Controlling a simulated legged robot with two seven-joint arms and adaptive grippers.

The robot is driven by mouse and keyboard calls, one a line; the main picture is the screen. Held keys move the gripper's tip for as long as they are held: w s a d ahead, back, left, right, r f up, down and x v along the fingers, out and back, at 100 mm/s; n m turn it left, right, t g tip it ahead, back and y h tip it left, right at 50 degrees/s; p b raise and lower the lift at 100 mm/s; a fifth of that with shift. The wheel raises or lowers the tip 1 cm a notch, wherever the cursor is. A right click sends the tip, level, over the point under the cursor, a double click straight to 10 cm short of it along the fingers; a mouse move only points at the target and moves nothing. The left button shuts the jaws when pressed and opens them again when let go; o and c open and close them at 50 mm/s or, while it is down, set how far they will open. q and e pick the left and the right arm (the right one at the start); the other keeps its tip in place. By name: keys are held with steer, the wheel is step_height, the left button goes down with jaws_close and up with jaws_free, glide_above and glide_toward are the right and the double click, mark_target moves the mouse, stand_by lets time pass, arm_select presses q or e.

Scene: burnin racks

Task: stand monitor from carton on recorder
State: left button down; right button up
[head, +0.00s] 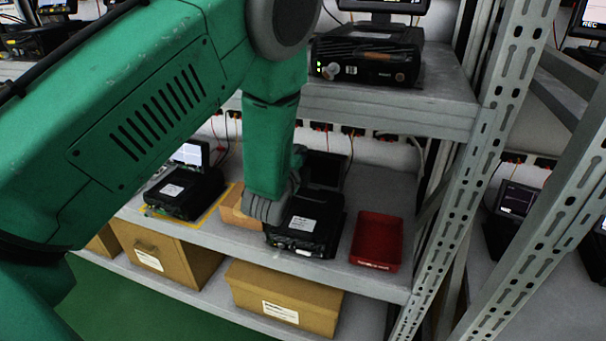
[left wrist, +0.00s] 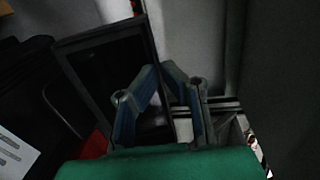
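The monitor (head: 325,170) is a dark flat screen, upright at the back of the black recorder (head: 306,224) on the middle shelf. In the head view my left arm's wrist covers its left part. In the left wrist view the monitor (left wrist: 105,75) fills the left half, dark and tilted in the picture. My left gripper (left wrist: 161,72) has its blue-grey fingertips close together on either side of the monitor's edge. Whether the monitor's foot touches the recorder is hidden. A small open carton (head: 236,212) shows partly behind my wrist. My right gripper is not in view.
A red tray (head: 377,241) lies right of the recorder. Another recorder with a lit screen (head: 184,190) stands on the left. The upper shelf (head: 400,105) and the perforated rack post (head: 480,160) bound the space. Closed brown boxes (head: 284,296) sit below.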

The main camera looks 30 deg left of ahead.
arm_select(q)
glide_above(300, 192)
step_height(300, 192, down, 4)
steer(key=shift+w+a+f+b, duration=0.1)
steer(key=shift+a+b, duration=0.05)
steer(key=shift+b, duration=0.25)
steer(key=c, duration=1.7)
jaws_free()
steer(key=shift+c, duration=0.2)
